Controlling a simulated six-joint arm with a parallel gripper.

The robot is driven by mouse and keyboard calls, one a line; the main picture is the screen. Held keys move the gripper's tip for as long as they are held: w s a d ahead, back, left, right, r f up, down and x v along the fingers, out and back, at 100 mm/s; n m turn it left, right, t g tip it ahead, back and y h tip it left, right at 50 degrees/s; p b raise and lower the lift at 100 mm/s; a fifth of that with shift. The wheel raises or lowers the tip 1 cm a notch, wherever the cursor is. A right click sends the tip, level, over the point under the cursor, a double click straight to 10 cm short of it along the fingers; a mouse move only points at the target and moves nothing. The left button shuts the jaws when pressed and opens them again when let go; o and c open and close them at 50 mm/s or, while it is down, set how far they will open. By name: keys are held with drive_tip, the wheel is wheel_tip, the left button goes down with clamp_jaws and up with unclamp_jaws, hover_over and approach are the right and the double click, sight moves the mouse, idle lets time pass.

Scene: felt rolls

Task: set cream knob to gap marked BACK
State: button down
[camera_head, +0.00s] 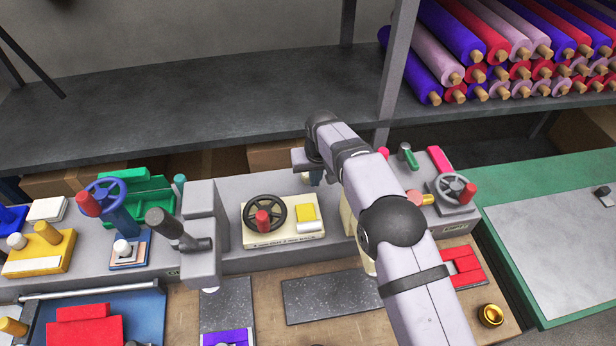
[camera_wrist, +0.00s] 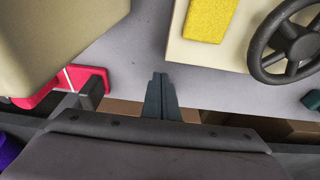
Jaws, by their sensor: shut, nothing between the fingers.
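A cream block-like part (camera_head: 348,213) stands right of the cream panel, mostly hidden behind my arm. It looks like the large cream shape (camera_wrist: 55,40) at the upper left of the wrist view. I cannot tell whether it is the cream knob. No gap or BACK marking is legible. My gripper (camera_head: 314,180) hangs near the bench's back edge, partly hidden by my arm. In the wrist view its narrow dark fingers (camera_wrist: 160,78) are together and empty, over bare grey surface between the cream shape and the panel, apart from both.
The cream panel (camera_head: 282,240) carries a black handwheel (camera_head: 265,213) with a red handle and a yellow block (camera_head: 305,212). A grey post with a dark lever (camera_head: 165,224) stands left of it. Another handwheel (camera_head: 451,189) is at right. Felt rolls (camera_head: 450,30) fill the back-right shelf.

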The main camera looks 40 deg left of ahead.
wheel_tip(320, 180, up, 6)
drive_tip(key=p, duration=0.4)
idle(0.5)
drive_tip(key=w+d+r+m+t+h, duration=0.1)
drive_tip(key=w+d+r+t+h, duration=0.1)
drive_tip(key=d+r, duration=0.35)
drive_tip(key=w+d+r+t+h, duration=0.1)
drive_tip(key=w+d+r+h, duration=0.15)
drive_tip(key=d, duration=0.55)
drive_tip(key=d+f+m+g+b, duration=0.2)
drive_tip(key=d, duration=1.1)
drive_tip(key=s+d+f+m+g+y+b, duration=0.1)
drive_tip(key=s+d, duration=0.4)
drive_tip(key=d, duration=0.3)
drive_tip(key=s+d+f+m+g+b, duration=0.1)
drive_tip(key=s+d+f+m, duration=0.1)
drive_tip(key=s+d, duration=0.35)
drive_tip(key=s+d+f+m+g+y+b, duration=0.1)
drive_tip(key=s+d+f+m+b, duration=0.1)
drive_tip(key=s+d, duration=0.7)
drive_tip(key=s+f+m, duration=0.1)
drive_tip(key=s+f, duration=0.1)
drive_tip(key=s, duration=0.2)
drive_tip(key=shift+d+f, duration=0.25)
drive_tip(key=shift+d, duration=0.15)
